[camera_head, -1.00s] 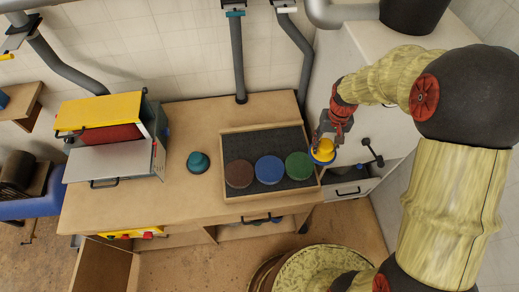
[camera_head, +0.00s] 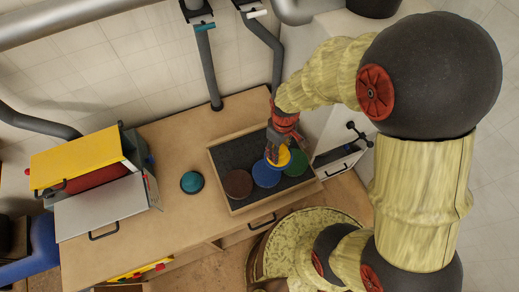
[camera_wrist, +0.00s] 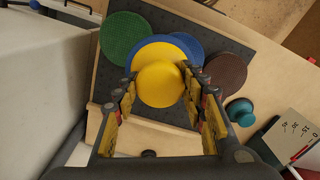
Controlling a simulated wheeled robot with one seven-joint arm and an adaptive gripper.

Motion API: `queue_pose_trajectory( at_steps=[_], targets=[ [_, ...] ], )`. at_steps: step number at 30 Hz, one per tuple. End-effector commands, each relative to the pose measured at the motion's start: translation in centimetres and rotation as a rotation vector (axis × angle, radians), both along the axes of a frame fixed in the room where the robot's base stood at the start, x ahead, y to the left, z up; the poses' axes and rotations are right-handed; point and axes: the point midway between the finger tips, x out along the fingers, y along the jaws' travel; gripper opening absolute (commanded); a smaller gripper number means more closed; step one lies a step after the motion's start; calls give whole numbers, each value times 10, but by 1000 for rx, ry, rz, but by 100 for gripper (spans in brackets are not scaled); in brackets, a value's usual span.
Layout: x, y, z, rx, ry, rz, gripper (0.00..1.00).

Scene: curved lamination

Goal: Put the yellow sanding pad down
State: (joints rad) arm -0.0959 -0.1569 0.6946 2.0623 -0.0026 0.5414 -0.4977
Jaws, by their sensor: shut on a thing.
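The yellow sanding pad (camera_head: 279,158) is held by my gripper (camera_head: 276,146) above the tray (camera_head: 222,156) with the dark foam lining. In the wrist view the round yellow pad (camera_wrist: 160,84) sits between the fingertips of my gripper (camera_wrist: 159,90). It overlaps the blue pad (camera_wrist: 187,42) and hides part of it. The blue pad (camera_head: 266,175) lies in the tray between the brown pad (camera_head: 237,184) and the green pad (camera_head: 297,164). I cannot tell the exact gap between the yellow pad and what is beneath it.
A teal knob-like object (camera_head: 192,182) stands on the bench (camera_head: 165,140) left of the tray. A box with a yellow top (camera_head: 75,158) stands farther left. A grey cabinet (camera_head: 322,130) is close on the right. Bare foam shows behind the brown pad.

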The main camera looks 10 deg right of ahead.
Motion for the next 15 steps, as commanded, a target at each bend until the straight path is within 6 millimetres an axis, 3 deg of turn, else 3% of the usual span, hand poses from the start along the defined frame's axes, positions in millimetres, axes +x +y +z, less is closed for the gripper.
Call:
queue_pose_trajectory(
  at_steps=[9, 15],
  targets=[
    [65, 22, -33, 0, 2, 0, 21],
    [92, 31, -67, 0, 2, 0, 21]
  ],
)
